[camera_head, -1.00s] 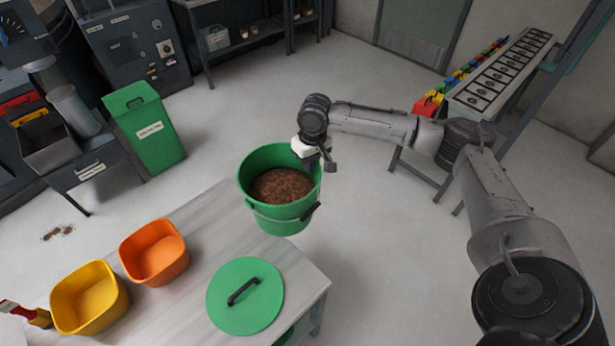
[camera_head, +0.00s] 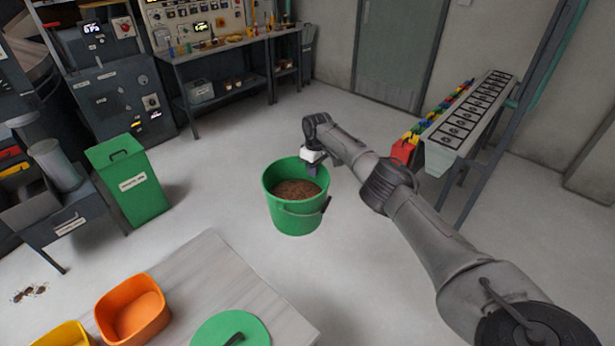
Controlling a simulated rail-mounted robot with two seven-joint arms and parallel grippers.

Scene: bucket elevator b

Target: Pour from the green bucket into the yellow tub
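The green bucket (camera_head: 293,217) is upright and holds brown granular material (camera_head: 297,190). My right gripper (camera_head: 312,168) is at the bucket's far right rim and appears shut on it. The bucket looks held in the air beyond the table's far edge. The yellow tub (camera_head: 62,336) is at the bottom left on the table, mostly cut off by the picture's lower edge. My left gripper is not in view.
An orange tub (camera_head: 134,308) and a green lid (camera_head: 232,330) with a dark handle stand on the table (camera_head: 205,268). A green bin (camera_head: 130,180) stands on the floor at left. A long rack (camera_head: 473,110) is at right.

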